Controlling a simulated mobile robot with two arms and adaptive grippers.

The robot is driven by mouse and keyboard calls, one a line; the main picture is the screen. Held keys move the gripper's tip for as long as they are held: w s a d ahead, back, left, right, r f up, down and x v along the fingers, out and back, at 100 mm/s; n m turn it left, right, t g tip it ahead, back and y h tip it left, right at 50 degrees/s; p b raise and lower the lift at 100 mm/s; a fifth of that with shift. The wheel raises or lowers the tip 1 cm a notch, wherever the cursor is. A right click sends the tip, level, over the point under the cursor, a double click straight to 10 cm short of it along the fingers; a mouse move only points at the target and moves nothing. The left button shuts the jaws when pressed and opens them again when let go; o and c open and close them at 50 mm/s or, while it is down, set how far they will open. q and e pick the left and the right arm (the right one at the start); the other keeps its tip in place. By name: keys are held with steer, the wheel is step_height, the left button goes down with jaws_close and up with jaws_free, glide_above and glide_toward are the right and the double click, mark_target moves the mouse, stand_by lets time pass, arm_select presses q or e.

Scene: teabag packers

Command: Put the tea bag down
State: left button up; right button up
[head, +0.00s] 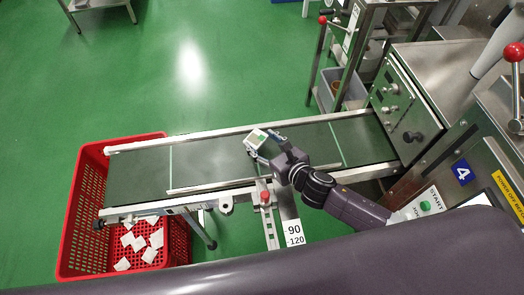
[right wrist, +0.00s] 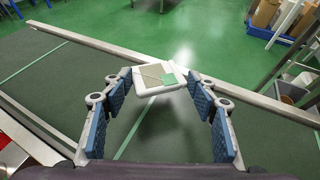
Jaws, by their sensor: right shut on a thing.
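The tea bag (head: 257,135) is a small white square with a green tag, held at the tips of my right gripper (head: 262,142) over the dark green conveyor belt (head: 220,152). In the right wrist view the tea bag (right wrist: 152,77) sits between the two blue-padded fingertips of my right gripper (right wrist: 160,80), with the green tag at its right side. The gap between the tea bag and the belt is hard to judge. My left gripper is not in view.
A red crate (head: 83,200) with several white tea bags (head: 140,243) stands at the belt's left end. Metal rails (head: 230,130) edge the belt. A steel machine (head: 410,105) stands at its right end. The green floor (head: 180,60) beyond is mostly clear.

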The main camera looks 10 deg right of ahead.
mark_target(262, 154)
steer(key=shift+f+b, duration=0.6)
steer(key=shift+f, duration=1.55)
steer(key=shift+f, duration=0.1)
steer(key=o, duration=0.6)
steer(key=shift+o, duration=0.2)
